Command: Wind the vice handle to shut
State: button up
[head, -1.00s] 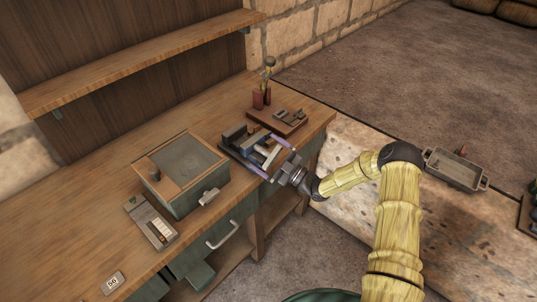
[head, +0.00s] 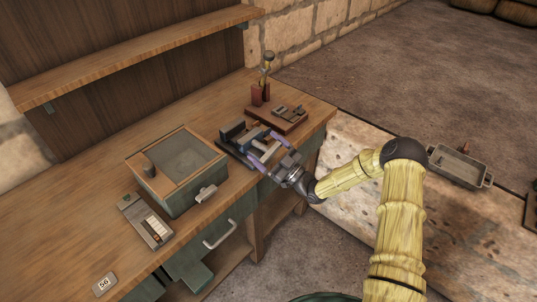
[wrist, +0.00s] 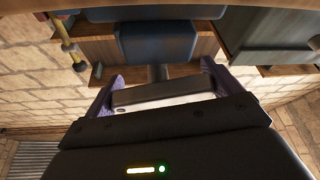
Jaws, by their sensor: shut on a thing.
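The vice (head: 232,131), dark blue-grey, stands near the front edge of the workbench in the head view. Its dark jaw block also shows in the wrist view (wrist: 157,42), with a thin screw below it. My gripper (head: 265,152) is at the front side of the vice, its purple fingertips pointing toward it. My gripper is shut on this handle. In the head view my fingers partly hide the handle, and the gap between the jaws is hard to judge.
A green-grey box (head: 178,170) with a wooden-rimmed top stands left of the vice. A wooden board (head: 277,119) with small metal parts and a red holder (head: 258,95) are behind it. A grey tray (head: 460,166) lies right of my arm.

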jog(key=shift+d+f+m+t+h+b, duration=0.1)
jog(key=shift+m+t+h+b, duration=0.35)
jog(key=shift+m, duration=0.5)
jog(key=shift+d+f+m+t+h+b, duration=0.1)
jog(key=shift+m+t+h+b, duration=0.15)
jog(key=shift+m+t, duration=0.5)
jog(key=shift+m, duration=0.5)
jog(key=o, duration=0.6)
jog(key=shift+o, duration=0.5)
jog(key=shift+d+r, duration=0.1)
jog(key=shift+r, duration=0.1)
jog(key=shift+f, duration=0.15)
